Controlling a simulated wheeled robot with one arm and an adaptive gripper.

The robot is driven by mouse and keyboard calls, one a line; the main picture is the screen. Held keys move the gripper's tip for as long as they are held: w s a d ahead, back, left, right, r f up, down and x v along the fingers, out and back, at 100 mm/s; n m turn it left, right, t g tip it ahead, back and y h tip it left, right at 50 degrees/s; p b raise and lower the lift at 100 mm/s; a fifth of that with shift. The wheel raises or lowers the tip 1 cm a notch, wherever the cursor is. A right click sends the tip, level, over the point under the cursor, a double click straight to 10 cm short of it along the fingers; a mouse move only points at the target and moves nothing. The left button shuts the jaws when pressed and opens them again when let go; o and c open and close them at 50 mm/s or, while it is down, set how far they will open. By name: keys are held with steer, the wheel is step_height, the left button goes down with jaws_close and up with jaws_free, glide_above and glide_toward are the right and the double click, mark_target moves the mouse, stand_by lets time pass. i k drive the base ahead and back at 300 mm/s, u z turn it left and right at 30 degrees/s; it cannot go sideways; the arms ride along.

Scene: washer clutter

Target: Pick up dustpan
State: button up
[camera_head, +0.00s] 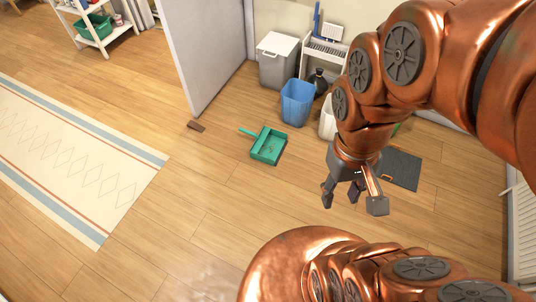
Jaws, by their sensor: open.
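A green dustpan (268,147) lies on the wooden floor near the middle of the view, with its short handle pointing to the upper left. My gripper (352,204) hangs in the air to the right of the dustpan and nearer to the camera. Its fingers point down and are spread open, with nothing between them. The gripper is apart from the dustpan, and the dustpan is in plain view.
A blue bin (296,103) and a grey lidded bin (277,62) stand behind the dustpan. A dark mat (400,169) lies at right. A small brown block (196,126) is on the floor near the wall end. A patterned rug (70,160) lies left. Floor around the dustpan is mostly clear.

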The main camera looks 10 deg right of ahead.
mark_target(280, 138)
steer(key=u, duration=0.7)
steer(key=i, duration=0.55)
steer(key=u, duration=0.9)
steer(key=i, duration=0.95)
steer(key=z, duration=0.65)
steer(key=i, duration=1.05)
steer(key=z, duration=0.95)
